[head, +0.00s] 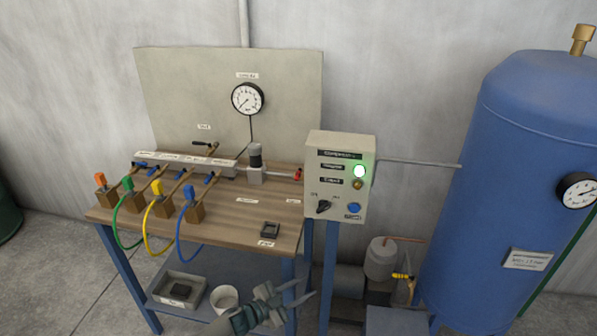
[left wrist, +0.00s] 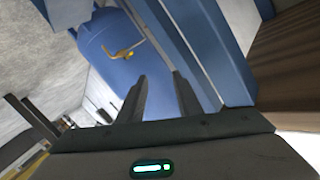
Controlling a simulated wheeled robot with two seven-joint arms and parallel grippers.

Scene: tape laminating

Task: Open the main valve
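I cannot read which valve is labelled main. A valve with a yellow handle (head: 402,277) sits on piping low beside the blue tank (head: 500,150). In the left wrist view a brass fitting with a yellow part (left wrist: 124,52) shows against a blue rounded surface (left wrist: 110,38). A red-handled valve (head: 297,175) is at the bench's right end, and a black lever (head: 205,144) is at the back of the manifold. My left gripper (head: 309,288) is low in front of the bench, left of the yellow handle and apart from it. Its fingers are spread and empty. My right gripper is out of view.
The wooden bench (head: 222,216) carries a manifold with coloured hoses and a gauge panel. A control box (head: 338,180) with a lit green lamp stands between bench and tank. Blue bench legs (head: 330,262) are close to my left gripper. A lower shelf holds a tray (head: 163,299) and a white cup (head: 224,297).

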